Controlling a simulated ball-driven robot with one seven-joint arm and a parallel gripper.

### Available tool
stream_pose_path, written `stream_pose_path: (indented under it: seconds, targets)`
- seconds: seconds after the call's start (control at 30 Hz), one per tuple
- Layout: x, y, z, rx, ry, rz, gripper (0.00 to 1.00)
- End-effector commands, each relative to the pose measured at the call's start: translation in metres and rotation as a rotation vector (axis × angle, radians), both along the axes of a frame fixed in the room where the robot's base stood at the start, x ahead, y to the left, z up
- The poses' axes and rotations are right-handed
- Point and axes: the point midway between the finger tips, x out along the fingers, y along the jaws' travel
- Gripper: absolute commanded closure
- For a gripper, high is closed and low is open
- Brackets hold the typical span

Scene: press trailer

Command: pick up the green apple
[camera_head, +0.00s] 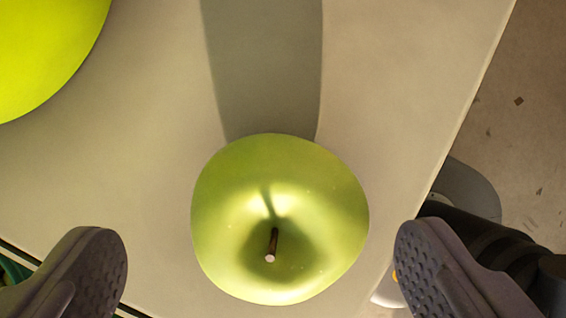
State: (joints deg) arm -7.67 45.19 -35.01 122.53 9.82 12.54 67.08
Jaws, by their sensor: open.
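The green apple (310,215) sits on a pale table top (400,75), seen from above with its brown stem pointing up. My gripper (262,275) is open, with one dark, dimpled finger at the lower left and the other at the lower right. The apple shows between the two fingers, with a gap on each side, and neither finger appears to touch it. The apple's underside is hidden.
A bright yellow-green rounded object (40,50) is cut off at the upper left. The table's edge runs slanting down the right side, with a speckled floor (525,130) beyond. Bare table lies above the apple, crossed by a dark shadow.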

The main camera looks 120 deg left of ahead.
Motion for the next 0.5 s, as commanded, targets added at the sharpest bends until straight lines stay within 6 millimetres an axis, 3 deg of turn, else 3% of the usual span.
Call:
stream_pose_path:
  seconds: [0.2, 0.43, 0.5]
  targets:
    - [-0.005, -0.014, -0.036, 0.001, 0.002, 0.0, 0.0]
    - [-0.005, -0.015, -0.036, 0.001, 0.001, 0.002, 0.0]
    - [-0.004, -0.015, -0.036, 0.001, 0.001, 0.002, 0.14]
